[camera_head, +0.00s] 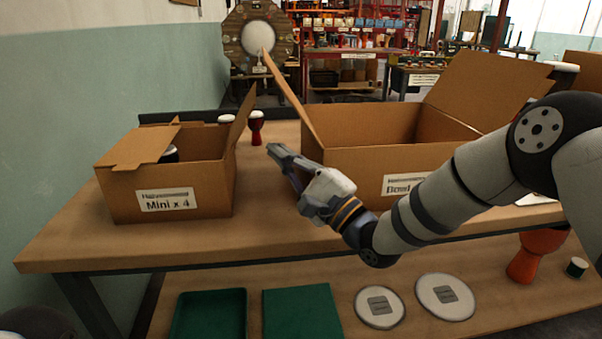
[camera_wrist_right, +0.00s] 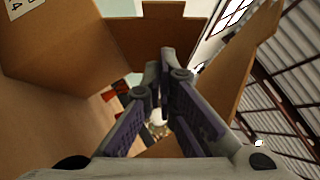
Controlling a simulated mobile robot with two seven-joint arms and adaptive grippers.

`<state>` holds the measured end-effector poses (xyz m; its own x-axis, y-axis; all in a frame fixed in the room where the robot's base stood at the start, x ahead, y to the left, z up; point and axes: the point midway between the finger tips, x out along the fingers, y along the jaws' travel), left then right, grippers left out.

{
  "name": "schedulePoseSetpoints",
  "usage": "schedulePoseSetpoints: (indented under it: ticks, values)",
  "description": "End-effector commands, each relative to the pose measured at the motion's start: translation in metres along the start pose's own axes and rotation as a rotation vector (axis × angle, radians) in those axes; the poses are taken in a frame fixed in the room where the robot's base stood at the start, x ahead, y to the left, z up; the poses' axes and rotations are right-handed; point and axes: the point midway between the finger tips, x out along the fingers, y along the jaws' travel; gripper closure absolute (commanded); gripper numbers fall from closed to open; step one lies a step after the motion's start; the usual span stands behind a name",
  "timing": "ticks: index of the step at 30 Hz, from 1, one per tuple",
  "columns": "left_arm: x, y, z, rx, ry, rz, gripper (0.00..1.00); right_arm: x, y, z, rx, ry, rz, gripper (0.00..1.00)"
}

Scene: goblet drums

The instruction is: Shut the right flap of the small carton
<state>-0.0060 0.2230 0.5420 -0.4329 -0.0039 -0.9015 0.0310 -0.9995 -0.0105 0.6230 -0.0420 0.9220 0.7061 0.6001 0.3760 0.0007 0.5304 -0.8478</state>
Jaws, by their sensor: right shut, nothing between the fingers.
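The small carton (camera_head: 170,186), labelled "Mini x 4", stands at the left of the table. Its left flap (camera_head: 140,148) lies folded inward over part of the opening. Its right flap (camera_head: 240,116) stands up, leaning a little outward. A dark drum with a pale top shows partly inside. My right gripper (camera_head: 275,151) is shut and empty, to the right of the small carton and apart from it in the head view. In the right wrist view the gripper's fingertips (camera_wrist_right: 166,68) are together, with the small carton (camera_wrist_right: 55,45) at upper left. My left gripper is not in view.
The big carton (camera_head: 350,165) with raised flaps stands close on the right, partly behind my right arm. A red goblet drum (camera_head: 256,128) stands between the cartons. The table (camera_head: 100,250) is bare in front of the small carton. Green trays and pale discs lie on the lower shelf.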

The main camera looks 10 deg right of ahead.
Motion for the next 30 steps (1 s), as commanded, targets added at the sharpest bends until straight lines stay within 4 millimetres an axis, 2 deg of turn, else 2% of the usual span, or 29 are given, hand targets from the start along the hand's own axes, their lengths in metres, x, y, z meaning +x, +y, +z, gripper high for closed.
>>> schedulePoseSetpoints:
  ticks: [3, 9, 30]
  values:
    - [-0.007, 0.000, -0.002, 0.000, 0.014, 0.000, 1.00, 0.017, -0.003, 0.015, -0.001, -0.004, -0.001, 1.00]
    - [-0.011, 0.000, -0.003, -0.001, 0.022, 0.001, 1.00, 0.030, -0.001, 0.028, -0.001, -0.001, 0.000, 1.00]
    - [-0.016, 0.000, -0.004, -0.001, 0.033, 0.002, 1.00, 0.035, -0.003, 0.029, -0.041, 0.001, 0.041, 1.00]
